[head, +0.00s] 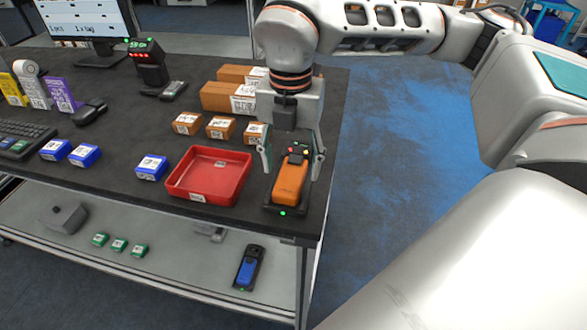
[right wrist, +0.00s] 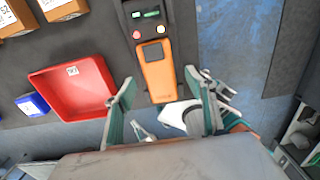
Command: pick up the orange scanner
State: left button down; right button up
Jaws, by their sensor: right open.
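The orange scanner (head: 289,182) lies on a black cradle (head: 284,208) with a green light, near the table's right front edge. My left gripper is not in view.
A red tray (head: 243,178) sits just left of the scanner. Small brown boxes (head: 220,127) and larger cartons (head: 222,97) stand behind. Blue boxes (head: 151,167) lie further left. A blue scanner (head: 248,268) is on the lower shelf. Floor is open to the right.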

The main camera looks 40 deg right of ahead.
notch_tip(320, 180, down, 2)
jog(key=shift+f, duration=0.35)
jog(key=c, duration=1.4)
jog(key=shift+r, duration=0.15)
